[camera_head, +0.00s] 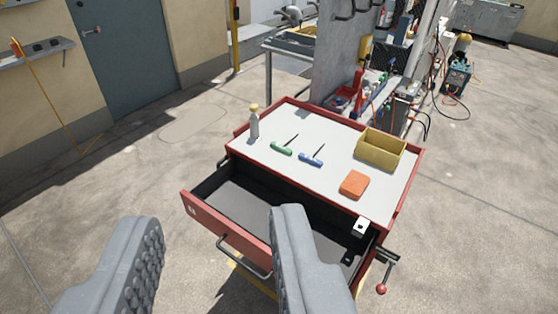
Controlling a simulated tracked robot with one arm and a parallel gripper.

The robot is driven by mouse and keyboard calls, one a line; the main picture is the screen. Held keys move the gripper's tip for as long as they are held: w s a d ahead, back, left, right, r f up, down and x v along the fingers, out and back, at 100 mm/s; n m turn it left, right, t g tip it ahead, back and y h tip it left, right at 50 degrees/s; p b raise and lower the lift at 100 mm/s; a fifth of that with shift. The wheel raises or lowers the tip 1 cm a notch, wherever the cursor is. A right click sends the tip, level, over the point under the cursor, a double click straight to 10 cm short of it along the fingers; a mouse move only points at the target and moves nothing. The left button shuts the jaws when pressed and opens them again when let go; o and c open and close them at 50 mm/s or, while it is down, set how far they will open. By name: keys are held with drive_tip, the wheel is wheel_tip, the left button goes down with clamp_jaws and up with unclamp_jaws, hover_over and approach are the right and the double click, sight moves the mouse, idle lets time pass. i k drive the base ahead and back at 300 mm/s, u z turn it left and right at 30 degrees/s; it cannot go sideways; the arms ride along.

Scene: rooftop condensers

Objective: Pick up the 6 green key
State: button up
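A green-handled key (282,148) with a thin dark shaft lies on the pale top of a red tool cart (305,175), left of centre. A blue-handled key (311,159) of like shape lies just right of it. I cannot read a number on either handle. My gripper (215,265) is open in the foreground, its two grey fingers wide apart with nothing between them. It is in front of the cart and apart from both keys. The cart's upper drawer (225,228) is pulled out toward me, and its visible floor looks mostly empty.
A small bottle (254,122) stands at the cart top's left edge. A yellow bin (381,147) and an orange block (354,185) are on its right side. A crank handle (384,270) sticks out at right. A grey pillar (345,65) stands behind. Concrete floor (120,185) is clear at left.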

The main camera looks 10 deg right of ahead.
sight(282, 149)
drive_tip(key=z, duration=0.05)
drive_tip(key=k, duration=0.6)
drive_tip(key=u, duration=0.6)
drive_tip(key=i, duration=2.35)
drive_tip(key=z, duration=0.85)
